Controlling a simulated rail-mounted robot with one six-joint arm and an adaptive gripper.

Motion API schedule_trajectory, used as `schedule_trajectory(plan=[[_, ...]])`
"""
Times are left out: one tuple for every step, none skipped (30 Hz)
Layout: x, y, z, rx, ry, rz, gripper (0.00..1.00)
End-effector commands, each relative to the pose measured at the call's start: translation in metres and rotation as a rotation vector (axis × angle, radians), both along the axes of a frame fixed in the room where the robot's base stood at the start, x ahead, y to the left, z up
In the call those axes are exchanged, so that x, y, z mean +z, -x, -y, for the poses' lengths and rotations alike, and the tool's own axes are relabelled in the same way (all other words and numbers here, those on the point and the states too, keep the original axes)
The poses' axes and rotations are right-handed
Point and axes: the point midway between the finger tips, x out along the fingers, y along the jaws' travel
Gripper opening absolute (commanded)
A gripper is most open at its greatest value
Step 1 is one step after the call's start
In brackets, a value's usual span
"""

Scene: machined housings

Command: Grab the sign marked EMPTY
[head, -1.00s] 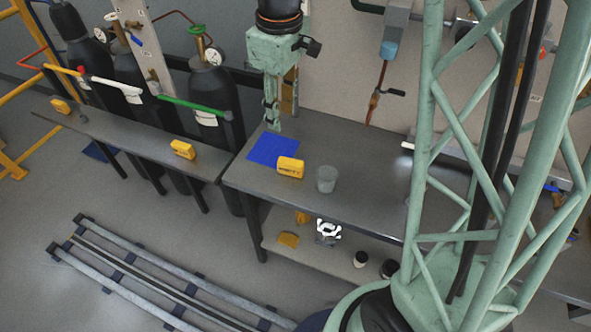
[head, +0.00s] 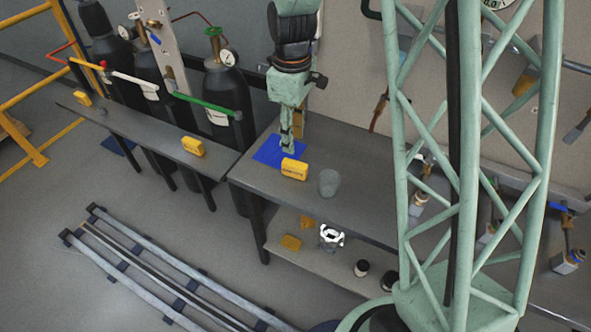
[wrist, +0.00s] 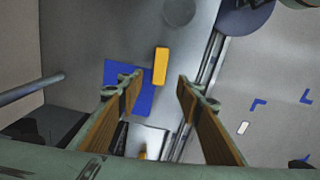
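Several small yellow signs are in the head view, and their lettering is too small to read. One yellow sign (head: 294,170) lies on the workbench by the right edge of a blue mat (head: 268,153). Another yellow sign (head: 193,146) is on the narrow bench, with one more yellow sign (head: 83,99) at its far left end. My gripper (head: 288,147) points down over the blue mat, just left of the workbench sign. In the wrist view its fingers (wrist: 158,84) are apart and empty. The workbench sign (wrist: 161,66) shows beyond the gap between them, its lettering not visible.
A grey cup (head: 329,183) stands right of the workbench sign. The lower shelf holds more yellow pieces (head: 291,242), a white-and-dark part (head: 332,236) and small dark-topped jars (head: 361,268). Gas cylinders (head: 222,90) stand behind the narrow bench. Floor rails (head: 140,262) run in front.

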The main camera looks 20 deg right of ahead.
Motion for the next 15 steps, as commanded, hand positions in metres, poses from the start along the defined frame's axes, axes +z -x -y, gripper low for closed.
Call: schedule_trajectory(plan=[[0.0, 0.0, 0.0, 0.0, 0.0, 0.0, 0.33], [0.0, 0.0, 0.0, 0.0, 0.0, 0.0, 0.33], [0.0, 0.0, 0.0, 0.0, 0.0, 0.0, 0.33], [0.0, 0.0, 0.0, 0.0, 0.0, 0.0, 0.33], [0.0, 0.0, 0.0, 0.0, 0.0, 0.0, 0.33], [-0.001, 0.0, 0.0, -0.001, 0.0, 0.0, 0.33], [-0.001, 0.0, 0.0, -0.001, 0.0, 0.0, 0.33], [-0.002, 0.0, 0.0, -0.001, 0.0, 0.0, 0.33], [-0.004, 0.0, 0.0, -0.001, 0.0, 0.0, 0.33], [-0.005, 0.0, 0.0, -0.001, 0.0, 0.0, 0.33], [-0.007, 0.0, 0.0, -0.001, -0.001, -0.001, 0.33], [-0.01, 0.0, 0.0, -0.001, 0.0, -0.001, 0.33], [-0.012, 0.0, 0.0, -0.001, 0.0, -0.001, 0.33], [-0.014, 0.001, 0.0, -0.001, 0.0, -0.001, 0.33], [-0.018, 0.001, 0.0, -0.001, -0.001, -0.002, 0.33]])
